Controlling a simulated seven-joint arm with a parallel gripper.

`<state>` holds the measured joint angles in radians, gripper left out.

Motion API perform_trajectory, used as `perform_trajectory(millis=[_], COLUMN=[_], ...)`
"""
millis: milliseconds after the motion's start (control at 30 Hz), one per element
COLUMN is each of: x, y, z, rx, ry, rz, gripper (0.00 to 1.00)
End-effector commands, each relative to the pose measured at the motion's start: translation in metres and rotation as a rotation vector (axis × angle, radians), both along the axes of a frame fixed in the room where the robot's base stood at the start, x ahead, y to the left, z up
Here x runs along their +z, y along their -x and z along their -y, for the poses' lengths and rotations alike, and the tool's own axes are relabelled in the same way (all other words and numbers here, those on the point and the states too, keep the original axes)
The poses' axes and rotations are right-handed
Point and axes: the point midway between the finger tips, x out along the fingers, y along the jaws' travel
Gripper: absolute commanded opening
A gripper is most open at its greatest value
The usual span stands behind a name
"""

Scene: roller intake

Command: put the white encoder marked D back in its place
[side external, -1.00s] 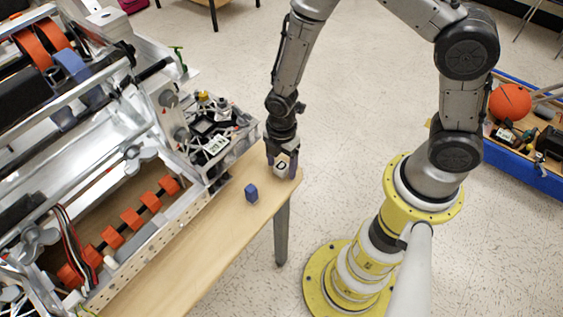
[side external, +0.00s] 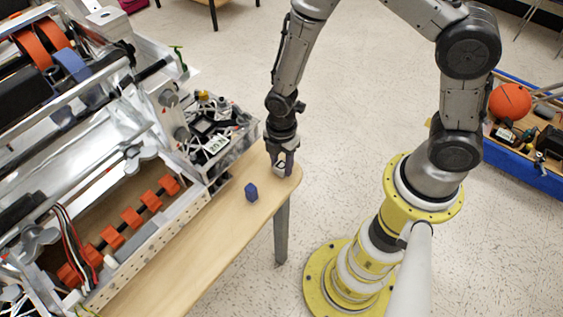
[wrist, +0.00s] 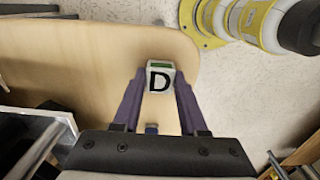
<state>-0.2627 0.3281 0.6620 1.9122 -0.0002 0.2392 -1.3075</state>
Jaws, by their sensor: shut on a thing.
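The white encoder (side external: 280,168) is a small block held over the far end of the wooden table. In the wrist view the encoder (wrist: 160,81) shows a black D on its face and a green patch on top. My gripper (side external: 283,170) points down and is shut on it, with a purple finger on each side; in the wrist view the fingertips (wrist: 158,76) flank the block. I cannot tell how high it hangs above the table. The encoder's place is not clearly shown.
A small blue block (side external: 251,192) stands on the wooden table (side external: 197,253), left of my gripper. The metal roller machine (side external: 135,190) with orange rollers and an electronics corner (side external: 212,138) fills the left. The table's rounded end lies close by. A blue-edged bin (side external: 530,170) is far right.

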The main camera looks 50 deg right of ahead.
Motion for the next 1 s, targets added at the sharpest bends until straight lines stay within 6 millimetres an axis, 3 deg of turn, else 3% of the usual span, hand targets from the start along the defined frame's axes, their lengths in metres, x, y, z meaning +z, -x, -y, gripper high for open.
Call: perform_trajectory(millis=[267,1000], x=[0.002,0.042], y=[0.000,-0.001], z=[0.000,0.000], rx=[0.000,0.000], ry=[0.000,-0.001], rz=[0.001,0.002], gripper=[0.00,0.00])
